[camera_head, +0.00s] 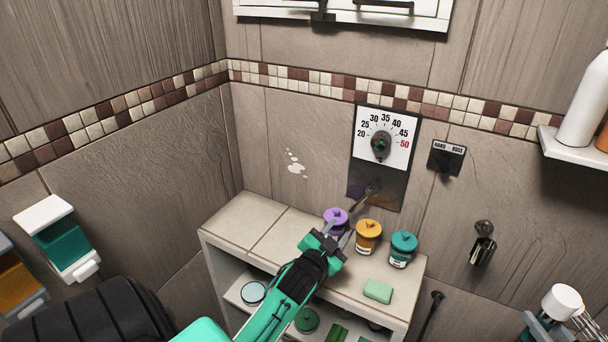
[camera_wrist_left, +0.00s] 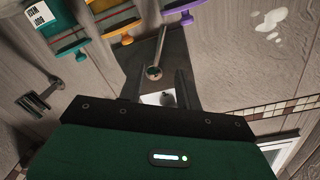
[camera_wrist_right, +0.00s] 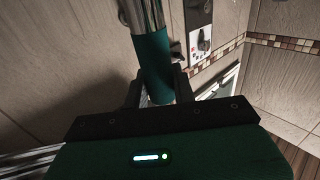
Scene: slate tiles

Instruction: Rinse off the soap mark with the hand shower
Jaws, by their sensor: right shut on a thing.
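The soap mark (camera_head: 295,162) is a group of white blotches on the back wall, left of the temperature panel; it also shows in the left wrist view (camera_wrist_left: 272,22). My right gripper (camera_wrist_right: 158,90) is shut on the teal grip of the hand shower (camera_wrist_right: 153,62), whose white head (camera_head: 562,303) shows at the lower right of the head view, away from the mark. My left gripper (camera_head: 345,228) is open near the panel's metal lever (camera_head: 369,192). The lever (camera_wrist_left: 157,62) appears between its fingers in the left wrist view; contact cannot be told.
The panel's dial (camera_head: 380,146) and a HAND/HOSE selector (camera_head: 446,158) are on the wall. Purple (camera_head: 336,220), orange (camera_head: 368,236) and teal (camera_head: 403,248) jars and a green soap bar (camera_head: 378,291) stand on the tiled ledge (camera_head: 250,245). A metal holder (camera_head: 483,243) is empty.

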